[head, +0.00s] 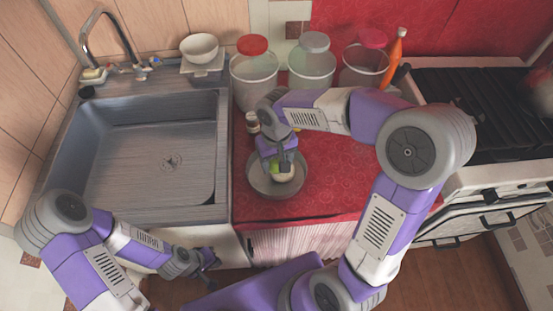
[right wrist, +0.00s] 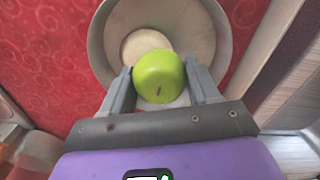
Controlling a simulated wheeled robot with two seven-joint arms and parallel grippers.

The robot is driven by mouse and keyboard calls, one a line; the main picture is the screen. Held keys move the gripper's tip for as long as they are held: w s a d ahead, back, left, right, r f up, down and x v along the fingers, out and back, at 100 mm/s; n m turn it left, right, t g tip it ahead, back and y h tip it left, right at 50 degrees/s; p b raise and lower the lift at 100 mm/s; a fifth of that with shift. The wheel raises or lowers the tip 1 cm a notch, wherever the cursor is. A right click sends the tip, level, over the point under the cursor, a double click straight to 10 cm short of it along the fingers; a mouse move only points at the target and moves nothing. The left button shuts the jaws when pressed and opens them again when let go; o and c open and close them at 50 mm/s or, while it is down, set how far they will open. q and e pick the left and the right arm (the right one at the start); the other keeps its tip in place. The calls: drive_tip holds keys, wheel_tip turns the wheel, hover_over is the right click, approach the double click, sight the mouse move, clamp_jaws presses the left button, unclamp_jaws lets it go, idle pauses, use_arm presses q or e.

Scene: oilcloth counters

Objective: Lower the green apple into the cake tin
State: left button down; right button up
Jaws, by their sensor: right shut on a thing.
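The green apple (right wrist: 159,75) is between the two fingers of my right gripper (right wrist: 159,85), which is shut on it. In the head view the apple (head: 275,167) is mostly hidden by my right gripper (head: 282,168). The round grey cake tin (head: 262,188) stands on the red counter, and the apple shows over it. In the right wrist view the tin (right wrist: 97,45) surrounds the apple's far side; whether the apple touches its floor I cannot tell. A pale round thing (right wrist: 145,43) lies in the tin. My left gripper (head: 208,258) is low in front of the sink cabinet, its fingers unclear.
Jars with red (head: 252,45), grey (head: 315,42) and pink lids (head: 373,38) stand at the back. An orange bottle (head: 396,48) is beside them. A small dark-capped bottle (head: 252,122) stands behind the tin. The sink (head: 150,150) is left, the stove (head: 470,110) right.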

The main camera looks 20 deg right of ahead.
drive_tip(key=shift+f+b, duration=0.65)
drive_tip(key=shift+f, duration=0.35)
idle(0.3)
drive_tip(key=o, duration=1.2)
drive_tip(key=shift+c, duration=0.2)
drive_tip(key=shift+r, duration=0.1)
wheel_tip(320, 180, up, 8)
drive_tip(key=p, duration=0.7)
